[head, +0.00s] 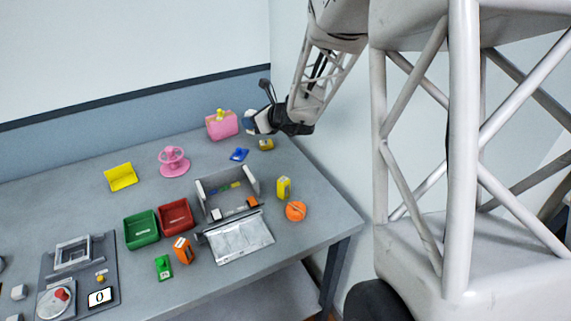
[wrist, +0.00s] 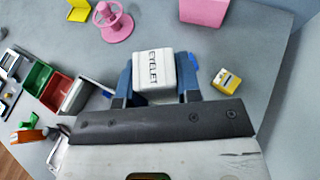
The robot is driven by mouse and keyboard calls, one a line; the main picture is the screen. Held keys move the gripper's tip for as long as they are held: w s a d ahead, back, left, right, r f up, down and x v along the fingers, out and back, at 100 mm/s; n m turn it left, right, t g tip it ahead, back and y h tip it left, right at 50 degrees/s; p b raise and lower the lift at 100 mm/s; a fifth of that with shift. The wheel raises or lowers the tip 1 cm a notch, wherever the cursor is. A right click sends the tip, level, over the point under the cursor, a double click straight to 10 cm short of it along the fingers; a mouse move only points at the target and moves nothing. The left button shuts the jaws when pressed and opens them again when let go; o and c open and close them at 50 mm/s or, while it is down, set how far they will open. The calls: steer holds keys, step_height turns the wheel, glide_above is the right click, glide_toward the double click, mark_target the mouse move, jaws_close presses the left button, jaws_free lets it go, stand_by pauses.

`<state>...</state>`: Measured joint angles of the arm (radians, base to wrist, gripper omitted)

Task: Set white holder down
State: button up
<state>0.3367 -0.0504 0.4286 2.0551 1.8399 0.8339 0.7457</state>
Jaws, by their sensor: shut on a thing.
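The white holder (wrist: 153,66) is a small white block with the word EYELET in dark letters on its face. My gripper (wrist: 156,83) is shut on it, with a blue finger on each side. In the head view my gripper (head: 262,122) is at the back right of the table, near the pink box. The white holder is small and partly hidden there. I cannot tell whether its underside touches the table.
The grey table (head: 100,210) holds a pink box (head: 222,125), a pink spool-like stand (head: 174,161), a blue piece (head: 239,154) and a small yellow block (head: 266,144) near my gripper. A grey open box (head: 234,240), red and green bins stand further forward. A wall is at right.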

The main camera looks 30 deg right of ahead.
steer(key=s+d+m+t+h, duration=0.1)
steer(key=s+d+m+h, duration=0.1)
steer(key=d, duration=0.8)
steer(key=shift+s+d+f, duration=0.15)
steer(key=shift+f, duration=2.35)
steer(key=shift+f, duration=3.1)
steer(key=shift+f, duration=0.1)
steer(key=shift+f, duration=1.8)
steer(key=shift+f, duration=0.1)
